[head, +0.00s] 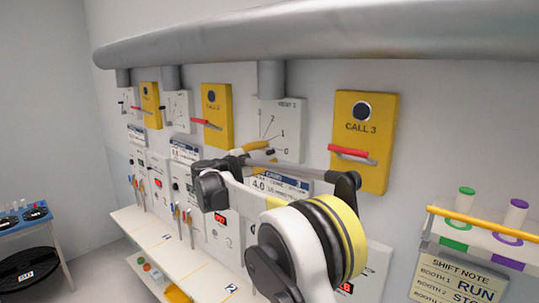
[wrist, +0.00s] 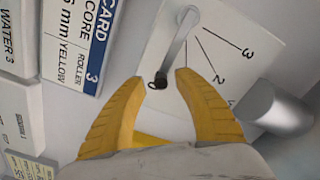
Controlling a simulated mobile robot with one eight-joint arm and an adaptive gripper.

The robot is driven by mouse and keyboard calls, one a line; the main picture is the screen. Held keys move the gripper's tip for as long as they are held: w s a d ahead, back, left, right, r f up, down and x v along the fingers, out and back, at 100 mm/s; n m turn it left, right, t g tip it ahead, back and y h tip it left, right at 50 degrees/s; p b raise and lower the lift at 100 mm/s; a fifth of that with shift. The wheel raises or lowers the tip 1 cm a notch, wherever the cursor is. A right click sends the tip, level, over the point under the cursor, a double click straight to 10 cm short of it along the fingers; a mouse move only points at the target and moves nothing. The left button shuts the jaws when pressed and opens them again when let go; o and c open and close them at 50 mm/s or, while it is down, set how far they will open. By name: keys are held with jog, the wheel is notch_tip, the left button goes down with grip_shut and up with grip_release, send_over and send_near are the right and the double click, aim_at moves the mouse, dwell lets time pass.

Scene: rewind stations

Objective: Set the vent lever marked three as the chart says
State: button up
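The vent three panel (head: 292,117) is a white plate on the wall, marked VENT 3, with a fan of numbered lines. In the wrist view its plate (wrist: 215,25) shows the 3 and 2 marks clearly. Its grey lever (wrist: 176,47) runs from a pivot at the top down to a dark tip by a partly hidden mark. My gripper (wrist: 161,76) is open, with its yellow fingertips on either side of the lever tip; I cannot tell whether they touch it. In the head view my gripper (head: 256,148) is at the panel's lower left.
A yellow CALL 3 box (head: 366,125) with a red handle is to the right. A card (wrist: 85,40) is beside the panel, and a grey pipe (wrist: 275,110) meets it. A tube rack (head: 480,238) and a shift note (head: 458,280) are at the right.

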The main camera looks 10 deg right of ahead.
jog(key=v, duration=1.1)
jog(key=shift+s, duration=0.1)
jog(key=s+d+f+n+g+y+b, duration=0.25)
jog(key=s+d+f+n+b, duration=0.35)
jog(key=s+f, duration=0.35)
jog(key=s+d+f+n+g+y+b, duration=0.1)
jog(key=s+d+f+n+y+b, duration=0.4)
jog(key=s+f+b, duration=0.5)
jog(key=s+a+f+n+y+b, duration=0.1)
jog(key=s+f+n+y+b, duration=0.2)
jog(key=s+f, duration=0.8)
jog(key=s+a+f+n+y+b, duration=0.2)
jog(key=s+f+n+y+b, duration=0.2)
jog(key=f, duration=1.4)
jog(key=s+n+b, duration=0.3)
jog(key=s+b, duration=0.3)
jog(key=s, duration=0.2)
jog(key=shift+s+a+f+n+b, duration=0.25)
jog(key=shift+a+f+n+b, duration=0.05)
jog(key=shift+a+f+n, duration=0.1)
